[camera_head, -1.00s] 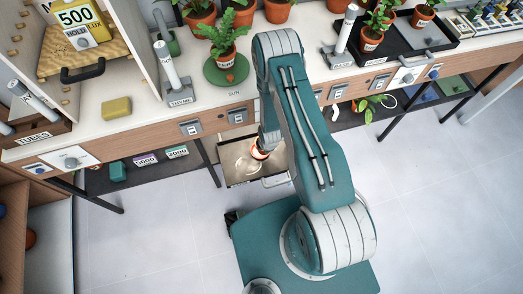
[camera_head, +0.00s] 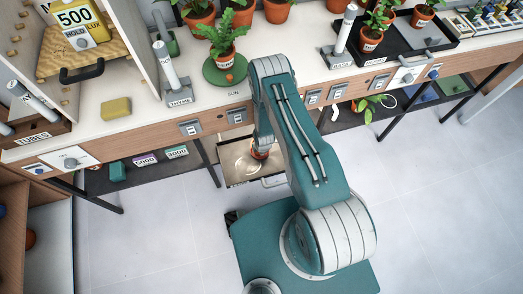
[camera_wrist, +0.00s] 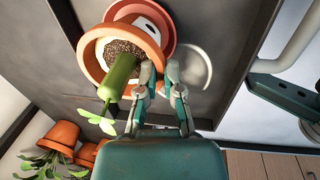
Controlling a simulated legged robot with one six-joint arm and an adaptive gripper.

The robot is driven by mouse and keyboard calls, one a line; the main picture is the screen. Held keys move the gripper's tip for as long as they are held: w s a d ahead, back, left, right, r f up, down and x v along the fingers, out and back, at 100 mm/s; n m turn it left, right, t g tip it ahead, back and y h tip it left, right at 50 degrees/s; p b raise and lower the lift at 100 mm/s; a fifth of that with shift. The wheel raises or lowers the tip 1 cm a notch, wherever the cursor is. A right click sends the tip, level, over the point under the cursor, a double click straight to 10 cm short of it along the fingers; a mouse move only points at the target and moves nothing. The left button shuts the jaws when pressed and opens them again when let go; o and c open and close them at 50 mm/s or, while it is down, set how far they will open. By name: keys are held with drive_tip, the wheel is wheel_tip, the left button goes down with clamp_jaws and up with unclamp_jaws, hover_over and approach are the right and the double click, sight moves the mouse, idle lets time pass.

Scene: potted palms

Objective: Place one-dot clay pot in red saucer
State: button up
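The clay pot (camera_wrist: 92,62) is terracotta, with dark soil and a green stem with small leaves, and looks tilted in the wrist view. A white label shows on its side; its dots cannot be read. My gripper (camera_wrist: 160,66) straddles the pot's rim, one finger inside and one outside, and appears shut on it. A red saucer (camera_wrist: 167,24) lies beside and partly behind the pot; whether they touch is unclear. In the head view, the pot (camera_head: 260,153) is below my arm at the open drawer (camera_head: 238,182), mostly hidden; the red saucer cannot be made out there.
A pale round dish (camera_wrist: 203,65) lies beside the red saucer in the drawer. Other potted plants (camera_wrist: 62,135) show at lower left of the wrist view. On the bench above stand a potted palm (camera_head: 222,40) on a green saucer and a yellow sponge (camera_head: 116,108).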

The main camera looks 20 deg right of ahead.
drive_tip(key=shift+o, duration=0.9)
drive_tip(key=shift+r, duration=0.1)
wheel_tip(320, 180, up, 12)
drive_tip(key=s, duration=0.2)
